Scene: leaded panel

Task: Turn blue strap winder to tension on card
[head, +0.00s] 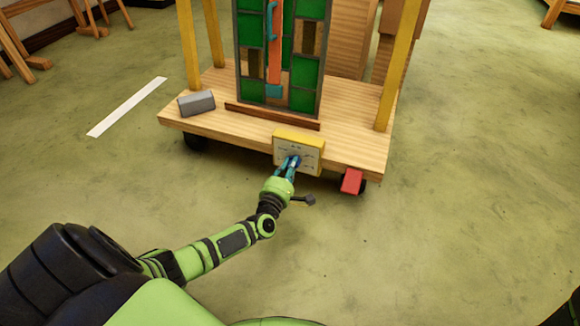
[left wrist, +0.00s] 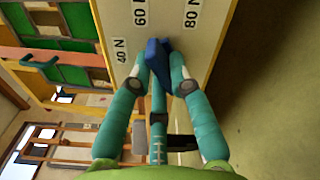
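The blue strap winder (left wrist: 157,57) sits on the face of a pale card (left wrist: 190,60) marked 40 N, 60 N and 80 N. In the head view the card (head: 305,150) is in a yellow housing on the cart's front edge, and the winder (head: 296,161) is mostly hidden by my fingers. My left gripper (head: 288,167) reaches the card from below. In the left wrist view its teal fingertips (left wrist: 163,68) are closed in on both sides of the winder. Which mark the winder points to is hard to tell. My right gripper is not in view.
A wooden cart (head: 350,145) carries an upright leaded panel (head: 305,75) of green and amber panes with an orange strip. A grey block (head: 196,103) lies at the cart's left corner. A red pedal (head: 352,181) juts from the front right.

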